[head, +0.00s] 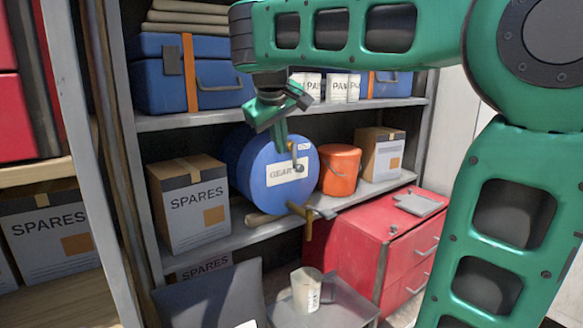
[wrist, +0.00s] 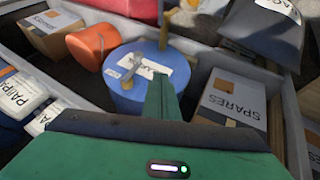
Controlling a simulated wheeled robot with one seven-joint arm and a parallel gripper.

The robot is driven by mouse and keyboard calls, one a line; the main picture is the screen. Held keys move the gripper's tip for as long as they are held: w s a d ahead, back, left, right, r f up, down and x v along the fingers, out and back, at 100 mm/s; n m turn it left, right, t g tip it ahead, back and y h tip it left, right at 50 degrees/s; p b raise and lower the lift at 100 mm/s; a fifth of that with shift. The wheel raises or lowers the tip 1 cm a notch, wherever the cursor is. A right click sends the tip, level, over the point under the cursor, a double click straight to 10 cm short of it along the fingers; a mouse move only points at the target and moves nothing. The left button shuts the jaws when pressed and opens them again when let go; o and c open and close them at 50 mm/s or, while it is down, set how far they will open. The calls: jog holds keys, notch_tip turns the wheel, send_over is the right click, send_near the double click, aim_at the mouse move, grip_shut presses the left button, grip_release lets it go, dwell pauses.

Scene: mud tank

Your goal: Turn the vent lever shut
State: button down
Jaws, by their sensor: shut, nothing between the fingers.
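A blue drum (head: 262,185) with a white label lies on its side on the middle shelf, its round face toward me. A small grey lever on a brass fitting, which looks like the vent lever (head: 299,168), sits high on that face. The lever also shows in the wrist view (wrist: 132,68), left of my fingers. A brass tap (head: 308,228) with a grey handle is low on the drum and shows in the wrist view (wrist: 165,32). My gripper (head: 282,142) is shut and empty, just in front of the upper drum face, close to the lever. Whether it touches cannot be told.
An orange bucket (head: 339,170) and a spares carton (head: 381,153) stand right of the drum; a larger carton (head: 189,205) stands left. Paint tins (head: 340,87) and blue cases are on the shelf above. A red cabinet (head: 383,240) and a pale jug (head: 305,289) are below.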

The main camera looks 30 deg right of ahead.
aim_at(294, 164)
dwell(0.3)
jog(key=shift+w+d+f, duration=0.85)
jog(key=shift+d+f, duration=0.45)
jog(key=shift+f, duration=0.15)
jog(key=shift+w+d+f, duration=0.9)
jog(key=shift+d+f, duration=0.35)
jog(key=shift+f, duration=0.15)
jog(key=shift+w+d+f, duration=0.85)
jog(key=shift+d+f, duration=0.45)
jog(key=shift+f, duration=0.15)
